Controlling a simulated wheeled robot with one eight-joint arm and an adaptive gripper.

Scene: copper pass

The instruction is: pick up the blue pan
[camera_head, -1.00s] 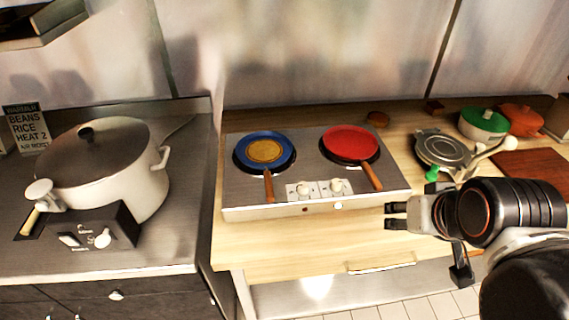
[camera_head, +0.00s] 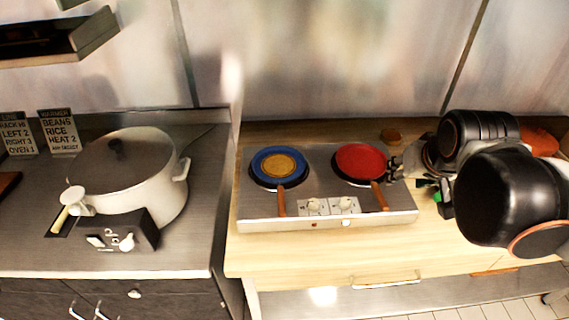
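The blue pan (camera_head: 260,163) sits on the left burner of the two-burner hot plate (camera_head: 250,211). A round tan-yellow area shows in its middle, and its wooden handle (camera_head: 281,202) points toward the front. The red pan (camera_head: 360,161) sits on the right burner with its wooden handle pointing front-right. My gripper (camera_head: 393,168) is just right of the red pan, pointing left, well apart from the blue pan. Its fingers are small and dark here, and I cannot tell how far apart they are. Nothing is seen held.
A large lidded white pot (camera_head: 160,205) stands on the left counter (camera_head: 210,235). My arm covers much of the right counter, including most of an orange pot (camera_head: 541,142). The wooden counter front (camera_head: 300,252) is clear.

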